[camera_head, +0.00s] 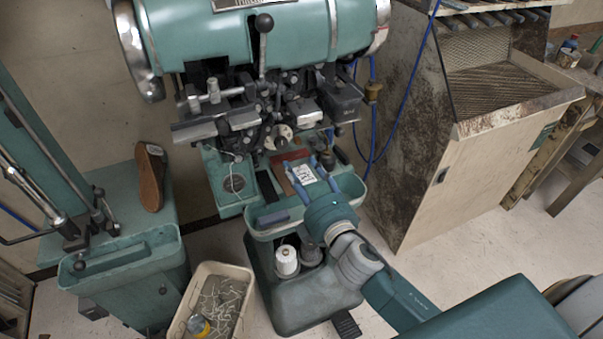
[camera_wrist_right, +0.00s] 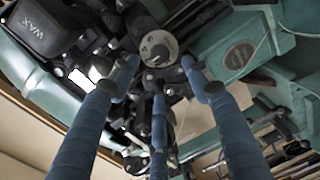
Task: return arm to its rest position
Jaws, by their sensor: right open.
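My right arm (camera_head: 360,264) reaches in from the lower right of the head view. Its blue-fingered right gripper (camera_head: 301,167) is over the tray area at the front of the green stitching machine (camera_head: 240,40). In the right wrist view the three fingers of the right gripper (camera_wrist_right: 160,78) are spread apart with nothing between them. They point toward the machine's underside, where a round dial (camera_wrist_right: 158,48) shows beyond the fingertips. Whether the fingers touch the machine cannot be told. My left gripper is not in view.
A white card (camera_head: 304,174) lies near the right gripper. The green tray (camera_head: 352,187) and a white thread spool (camera_head: 286,260) are close to the arm. A brown sole (camera_head: 150,178) stands at left, a scrap bin (camera_head: 240,282) below. A rusty cabinet (camera_head: 412,130) stands right.

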